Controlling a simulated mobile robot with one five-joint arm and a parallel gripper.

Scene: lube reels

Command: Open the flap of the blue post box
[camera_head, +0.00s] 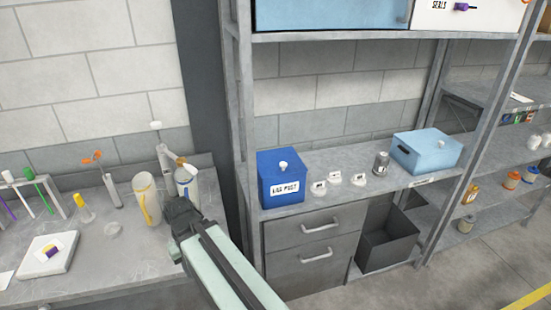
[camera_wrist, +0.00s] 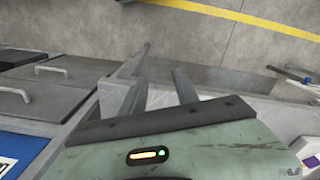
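The blue post box (camera_head: 268,187), with a "LAB POST" label on its front, stands on the left end of the grey shelf. Its flap lid (camera_head: 280,163) looks closed and has a white knob (camera_head: 283,165) on top. My gripper (camera_head: 178,208) is to the left of the box and apart from it, over the bench's right end. The wrist view looks down, with my two gripper fingers (camera_wrist: 158,88) apart and nothing seen between them. Part of the blue box (camera_wrist: 28,158) shows at that view's lower left corner.
Small white labelled knobs (camera_head: 333,179), a grey can (camera_head: 381,163) and a light blue box (camera_head: 428,152) share the shelf. Grey drawers (camera_head: 305,228) lie below. A yellow cylinder (camera_head: 146,200) and a bottle (camera_head: 186,180) stand on the left bench. A shelf post (camera_head: 243,120) rises left of the box.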

